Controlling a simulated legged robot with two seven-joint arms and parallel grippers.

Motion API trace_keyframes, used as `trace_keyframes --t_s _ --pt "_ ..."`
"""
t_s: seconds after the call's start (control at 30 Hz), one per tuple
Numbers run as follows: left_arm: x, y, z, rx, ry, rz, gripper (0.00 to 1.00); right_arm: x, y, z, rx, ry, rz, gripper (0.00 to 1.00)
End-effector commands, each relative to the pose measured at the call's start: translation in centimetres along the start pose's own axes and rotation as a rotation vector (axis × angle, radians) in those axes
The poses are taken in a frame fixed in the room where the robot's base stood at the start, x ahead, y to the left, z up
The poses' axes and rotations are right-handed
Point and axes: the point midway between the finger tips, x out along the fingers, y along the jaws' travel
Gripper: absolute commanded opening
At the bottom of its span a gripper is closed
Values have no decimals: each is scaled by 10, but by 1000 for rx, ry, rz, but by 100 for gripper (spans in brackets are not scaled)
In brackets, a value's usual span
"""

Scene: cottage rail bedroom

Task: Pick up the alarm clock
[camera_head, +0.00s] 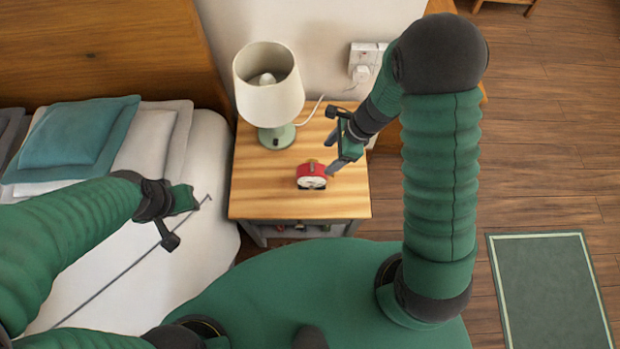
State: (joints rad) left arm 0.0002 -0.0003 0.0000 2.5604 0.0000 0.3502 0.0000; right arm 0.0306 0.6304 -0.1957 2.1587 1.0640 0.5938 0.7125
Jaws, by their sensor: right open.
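The alarm clock (311,176) is small and red with a pale face. It sits on the wooden top of the nightstand (262,195), right of centre. My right gripper (334,154) is just above and to the right of the clock in the picture, pointing down toward it. Its jaws are open, and one finger shows close to the clock's right side; I cannot tell whether it touches. My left gripper (188,218) is over the bed, left of the nightstand, with its fingers apart and nothing between them.
A lamp (269,95) with a cream shade stands behind the clock on the nightstand. A cable runs to a wall socket (366,62). The bed (207,165) with pillows is on the left. A green rug (548,290) lies on the open floor at right.

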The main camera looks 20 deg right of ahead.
Motion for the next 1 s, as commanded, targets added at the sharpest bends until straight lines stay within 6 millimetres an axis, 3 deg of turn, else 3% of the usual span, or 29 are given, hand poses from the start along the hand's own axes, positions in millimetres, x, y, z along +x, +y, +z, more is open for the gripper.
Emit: trace_keyframes --t_s 0.03,0.1,0.27,0.5,0.8,1.0 --pt "8 0 2 1 0 0 36 17 1 -1 -1 1 4 67" --pt "11 0 2 1 0 0 36 31 1 2 -3 4 2 67" --pt "14 0 3 1 0 0 36 47 2 6 -6 7 -1 67" --pt "26 0 6 0 0 0 36 89 5 9 -6 6 1 67" --pt "26 0 6 0 0 0 36 95 4 9 -6 4 -2 67" --pt "26 0 6 0 0 0 36 96 4 10 -6 5 -2 41"
